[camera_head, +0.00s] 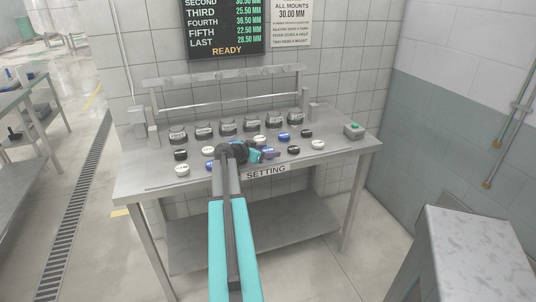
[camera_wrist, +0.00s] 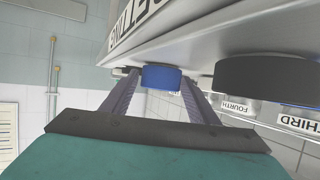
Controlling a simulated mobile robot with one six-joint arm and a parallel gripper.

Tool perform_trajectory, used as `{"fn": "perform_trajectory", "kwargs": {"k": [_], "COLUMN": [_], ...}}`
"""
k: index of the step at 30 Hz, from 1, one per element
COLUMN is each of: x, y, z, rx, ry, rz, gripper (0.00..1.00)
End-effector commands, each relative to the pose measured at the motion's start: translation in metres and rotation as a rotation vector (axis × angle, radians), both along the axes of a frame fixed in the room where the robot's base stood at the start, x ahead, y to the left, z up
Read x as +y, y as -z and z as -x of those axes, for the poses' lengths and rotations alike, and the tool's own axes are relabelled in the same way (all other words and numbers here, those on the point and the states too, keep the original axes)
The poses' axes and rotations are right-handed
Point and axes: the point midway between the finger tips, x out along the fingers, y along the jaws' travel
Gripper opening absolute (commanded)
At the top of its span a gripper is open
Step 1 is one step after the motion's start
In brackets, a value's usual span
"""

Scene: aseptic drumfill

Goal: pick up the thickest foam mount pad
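Several round foam pads in white, black and blue lie in two rows on the steel table (camera_head: 330,155), among them a white pad (camera_head: 182,170) and a black pad (camera_head: 293,149). My gripper (camera_head: 266,154) is low over the front row in the head view. In the wrist view, which is upside down, its two fingers (camera_wrist: 160,88) stand apart with a blue pad (camera_wrist: 161,77) between their tips. I cannot tell whether they touch it. A larger-looking black pad (camera_wrist: 265,76) is beside it. My arm hides part of the front row in the head view.
Dark labelled mounts (camera_head: 204,130) line the back of the table, under a steel rail (camera_head: 225,79). A board (camera_head: 223,25) lists thicknesses and "READY". A grey block (camera_head: 470,245) stands front right.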

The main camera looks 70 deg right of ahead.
Motion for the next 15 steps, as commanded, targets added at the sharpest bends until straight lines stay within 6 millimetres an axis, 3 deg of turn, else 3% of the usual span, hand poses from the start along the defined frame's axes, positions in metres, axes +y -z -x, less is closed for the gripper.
{"fn": "perform_trajectory", "kwargs": {"k": [1,5,6,15], "x": [0.0,0.0,0.0,-0.0002], "y": [-0.0001,-0.0001,-0.0002,-0.001], "z": [0.0,0.0001,0.0001,0.0001], "rx": [0.0,0.0,0.0,0.0], "ry": [0.0,0.0,0.0,0.0], "rz": [0.0,0.0,0.0,0.0], "gripper": [0.45,0.23,0.21,0.21]}}
